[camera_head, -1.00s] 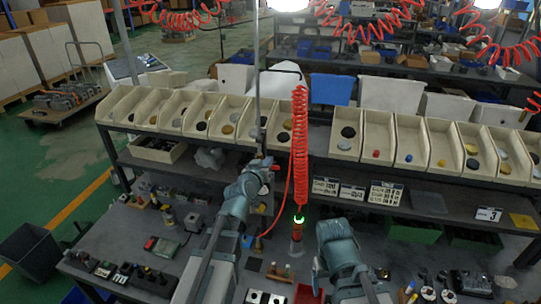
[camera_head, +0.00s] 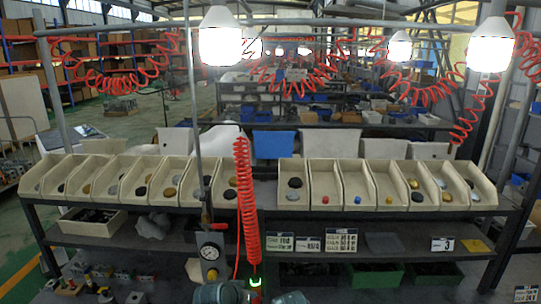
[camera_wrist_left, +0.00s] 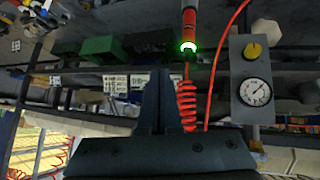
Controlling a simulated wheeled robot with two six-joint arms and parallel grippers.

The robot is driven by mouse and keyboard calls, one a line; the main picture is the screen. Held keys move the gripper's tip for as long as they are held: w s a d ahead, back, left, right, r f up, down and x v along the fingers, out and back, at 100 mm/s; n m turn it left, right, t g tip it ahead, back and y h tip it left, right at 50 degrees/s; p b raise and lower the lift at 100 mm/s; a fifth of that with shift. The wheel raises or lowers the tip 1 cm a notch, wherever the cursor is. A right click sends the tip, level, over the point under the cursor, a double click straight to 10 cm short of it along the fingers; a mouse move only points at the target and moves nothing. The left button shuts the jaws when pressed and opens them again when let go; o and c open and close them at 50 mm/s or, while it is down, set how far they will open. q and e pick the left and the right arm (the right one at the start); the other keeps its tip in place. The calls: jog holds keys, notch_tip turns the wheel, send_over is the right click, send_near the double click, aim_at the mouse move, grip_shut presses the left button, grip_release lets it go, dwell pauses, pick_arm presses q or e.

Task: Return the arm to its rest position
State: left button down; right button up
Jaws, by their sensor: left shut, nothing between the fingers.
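My left gripper (camera_wrist_left: 160,76) shows in the left wrist view as two dark fingers pressed together, with nothing between them. It points toward the shelf of the workbench, with open space around its tips. In the head view only rounded grey-blue parts of my arms show at the bottom edge, and the left fingers cannot be made out there. My right gripper is not seen in either view.
A row of cream bins (camera_head: 340,185) with round caps runs along the bench shelf. A red coiled hose (camera_head: 247,200) hangs in front, above a green-lit tool (camera_head: 255,281). A pressure gauge (camera_head: 210,252) stands left of it; it also shows in the left wrist view (camera_wrist_left: 256,92).

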pick_arm(q)
jog(key=s+f+m+g+y+b, duration=0.1)
jog(key=s+f+g+y+b, duration=0.4)
jog(key=s+f, duration=1.2)
notch_tip(320, 180, down, 2)
jog(key=g+b, duration=0.3)
jog(key=b, duration=0.2)
jog(key=shift+d+m+g, duration=0.3)
jog(key=shift+d, duration=0.05)
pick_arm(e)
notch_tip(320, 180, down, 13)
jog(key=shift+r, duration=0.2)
pick_arm(q)
jog(key=shift+s, duration=0.1)
